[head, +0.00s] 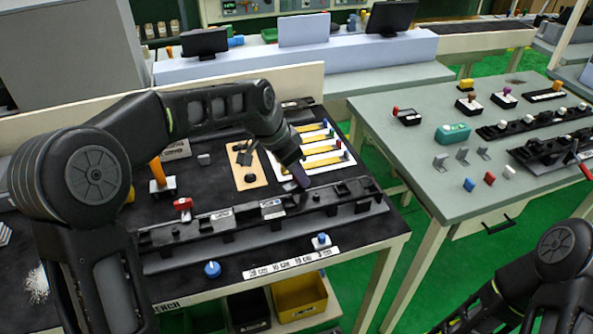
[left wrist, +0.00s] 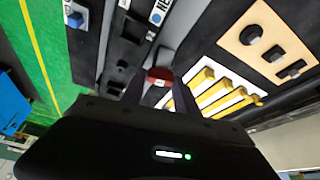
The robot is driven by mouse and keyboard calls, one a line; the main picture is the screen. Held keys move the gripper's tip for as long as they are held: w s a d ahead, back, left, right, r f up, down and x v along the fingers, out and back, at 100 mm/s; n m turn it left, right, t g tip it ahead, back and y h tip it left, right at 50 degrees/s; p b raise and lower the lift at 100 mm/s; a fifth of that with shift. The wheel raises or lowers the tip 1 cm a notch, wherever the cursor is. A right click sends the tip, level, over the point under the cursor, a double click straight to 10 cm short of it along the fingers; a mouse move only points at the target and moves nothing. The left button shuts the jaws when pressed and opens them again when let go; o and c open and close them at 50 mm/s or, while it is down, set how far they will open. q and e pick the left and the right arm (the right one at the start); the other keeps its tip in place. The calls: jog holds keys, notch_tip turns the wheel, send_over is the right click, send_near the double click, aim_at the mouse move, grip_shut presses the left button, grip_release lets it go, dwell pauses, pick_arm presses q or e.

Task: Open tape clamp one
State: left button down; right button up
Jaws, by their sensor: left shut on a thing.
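A long black fixture rail (head: 235,232) runs across the dark bench, with blocks and white-labelled parts along it. My left gripper (head: 302,188) reaches down to the right part of this rail. In the left wrist view its two fingers (left wrist: 158,88) close around a small red part (left wrist: 160,75), which I take to be the tape clamp's handle. The gripper hides this part in the head view. Another red-topped clamp (head: 183,205) stands at the rail's left part, apart from the gripper. My right arm shows at the lower right, but its gripper is out of view.
Yellow strips on a white board (head: 322,150) and a wooden board with black parts (head: 247,165) lie behind the rail. A blue knob (head: 212,269), a blue-and-white part (head: 321,240) and a measuring strip (head: 290,263) are at the front. A second table (head: 440,190) stands right, across a gap.

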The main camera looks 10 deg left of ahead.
aim_at(285, 188)
dwell(0.4)
pick_arm(q)
jog(key=c, duration=0.9)
grip_release()
jog(key=shift+r, duration=0.1)
jog(key=v, duration=0.7)
jog(key=shift+s+a+r+b, duration=0.1)
jog(key=shift+r+b, duration=0.2)
jog(key=shift+b, duration=0.1)
jog(key=shift+s+f, duration=0.1)
